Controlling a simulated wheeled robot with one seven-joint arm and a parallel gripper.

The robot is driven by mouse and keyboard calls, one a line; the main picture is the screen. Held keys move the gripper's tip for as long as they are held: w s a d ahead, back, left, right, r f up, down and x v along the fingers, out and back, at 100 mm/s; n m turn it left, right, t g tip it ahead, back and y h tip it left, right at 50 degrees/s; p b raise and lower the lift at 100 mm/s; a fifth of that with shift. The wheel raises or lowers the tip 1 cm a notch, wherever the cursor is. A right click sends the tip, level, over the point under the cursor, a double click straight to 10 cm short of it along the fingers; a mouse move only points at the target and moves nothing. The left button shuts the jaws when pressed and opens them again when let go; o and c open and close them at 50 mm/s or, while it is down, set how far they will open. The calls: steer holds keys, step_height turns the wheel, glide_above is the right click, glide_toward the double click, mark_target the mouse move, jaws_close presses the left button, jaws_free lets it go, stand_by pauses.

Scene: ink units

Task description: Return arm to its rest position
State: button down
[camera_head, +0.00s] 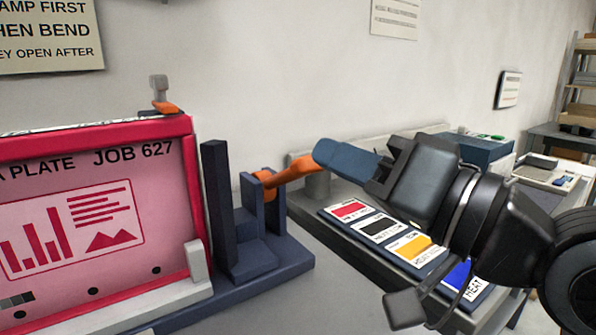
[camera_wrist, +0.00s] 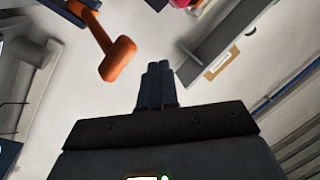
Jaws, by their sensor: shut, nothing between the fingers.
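My gripper (camera_head: 345,160) is in the middle of the head view, its blue-grey fingers pointing left. In the wrist view my gripper (camera_wrist: 159,68) shows its two fingers side by side and shut, with nothing between them. An orange lever (camera_head: 290,176) on a dark blue stand (camera_head: 262,258) is close to the fingertips in the head view. In the wrist view the orange lever (camera_wrist: 117,58) lies left of the fingers, with a visible gap. My black arm runs off to the right edge of the head view.
A red-framed plate (camera_head: 90,215) marked JOB 627 stands at left. A dark rack with coloured label cards (camera_head: 380,228) lies beneath my arm. A teal box (camera_head: 478,150) and a shelf (camera_head: 580,95) are further right. Bare grey table (camera_head: 270,318) shows in front.

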steer(key=s+d+f+m+t+h+p, duration=0.15)
steer(key=s+d+f+m+h, duration=0.35)
steer(key=f, duration=0.5)
steer(key=s+d+f+m+t+h+p, duration=0.1)
steer(key=s+d+f+m+t+h, duration=0.4)
steer(key=f, duration=0.6)
steer(key=s+d+f+n+g+h, duration=0.1)
steer(key=s+d+n, duration=0.1)
steer(key=s, duration=0.6)
steer(key=s+d+f+n+g+h, duration=0.1)
steer(key=s+d+f+n+g, duration=0.1)
steer(key=s, duration=0.6)
steer(key=s+d+f+n+g+h+p, duration=0.1)
steer(key=s+d+f+n+g+h, duration=0.1)
steer(key=s, duration=0.7)
steer(key=shift+d+n, duration=0.6)
steer(key=shift+n, duration=0.5)
steer(key=shift+f, duration=0.1)
